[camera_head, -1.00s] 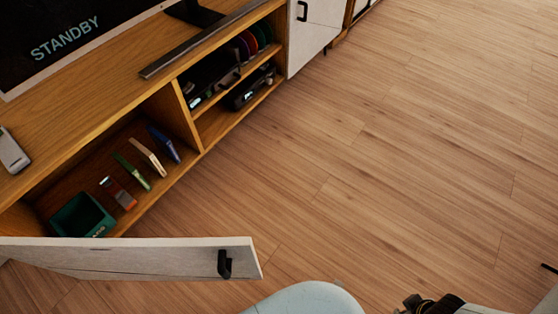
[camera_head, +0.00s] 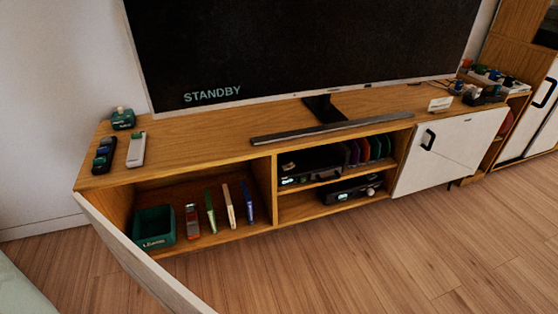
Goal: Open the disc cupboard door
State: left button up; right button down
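The low wooden TV cabinet (camera_head: 195,145) stands against the wall. Its left white door (camera_head: 135,258) is swung wide open toward me, its near end cut off by the bottom edge of the view. Behind it, the open left compartment holds a green bin (camera_head: 154,228) and several thin upright cases (camera_head: 229,207). The cabinet's right white door (camera_head: 460,150), with a black handle (camera_head: 429,140), looks shut. No label in view tells which is the disc cupboard. Neither of my grippers is in view.
The middle shelves hold dark devices (camera_head: 352,191) and coloured cases (camera_head: 365,150). A large TV (camera_head: 300,50), a soundbar (camera_head: 330,128) and remotes (camera_head: 136,149) are on top. Another white-doored cabinet (camera_head: 545,110) stands at right. The wooden floor (camera_head: 360,260) in front is clear.

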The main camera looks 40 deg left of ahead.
aim_at(152, 295)
jog(key=i+l+z, duration=0.15)
jog(key=i+l+u, duration=0.1)
jog(key=u, duration=0.25)
jog(key=l+u, duration=0.1)
jog(key=u, duration=0.3)
jog(key=i+l+u, duration=0.1)
jog(key=u, duration=0.25)
